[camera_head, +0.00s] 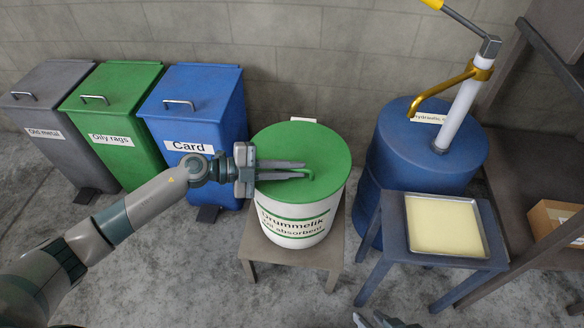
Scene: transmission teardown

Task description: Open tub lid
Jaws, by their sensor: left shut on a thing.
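The white tub (318,225) has green bands and lettering that reads "Drummelik oil absorbent". Its round green lid (318,148) sits flat on top, with no gap seen at the rim. My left gripper (300,170) reaches in from the left, over the lid. It is shut on the lid's green handle (288,177), which is partly hidden by the fingers. Only the tip of my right gripper (378,321) shows at the bottom edge; I cannot tell whether it is open or shut.
The tub stands on a low stool (333,262). Grey, green and blue bins (207,105) stand at the left. A blue drum (415,155) with a pump stands at the right, behind a blue stand with a tray (488,262). A cardboard box (553,225) sits far right.

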